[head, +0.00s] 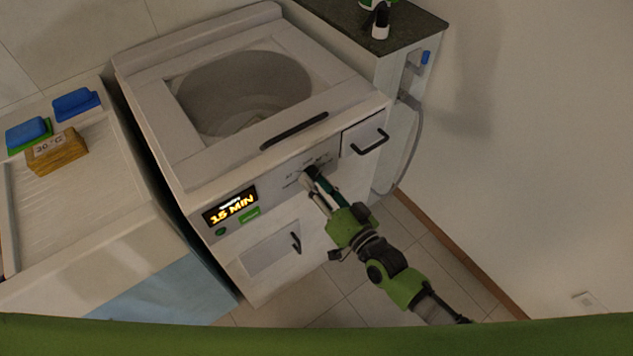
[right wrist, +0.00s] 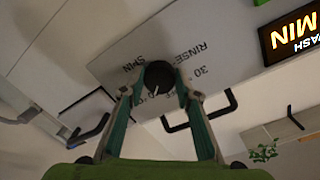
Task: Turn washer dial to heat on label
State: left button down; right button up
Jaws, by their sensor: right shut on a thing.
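The washer (head: 150,85) stands at centre-left with its round drum opening on top. Its dark round dial (right wrist: 158,76) sits on the front panel, with printed labels around it; "SPIN", "RINSE" and "30°" are readable in the right wrist view. My right gripper (head: 309,176) reaches up to the panel from the lower right. Its two fingers stand on either side of the dial, shut on it; the gripper also shows in the right wrist view (right wrist: 159,94). The dial's exact pointing direction is hard to tell. A wooden block (head: 57,151) reads "30 °C". My left gripper is not in view.
A lit display (head: 230,206) on the panel reads "15 MIN". A drawer handle (head: 370,142) is right of the dial, and a lower door handle (head: 295,242) is below. Blue sponges (head: 76,103) lie on the left counter. Floor in front is clear.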

dwell(0.5)
jog(key=o, duration=1.1)
jog(key=v, duration=1.2)
jog(key=shift+f, duration=0.1)
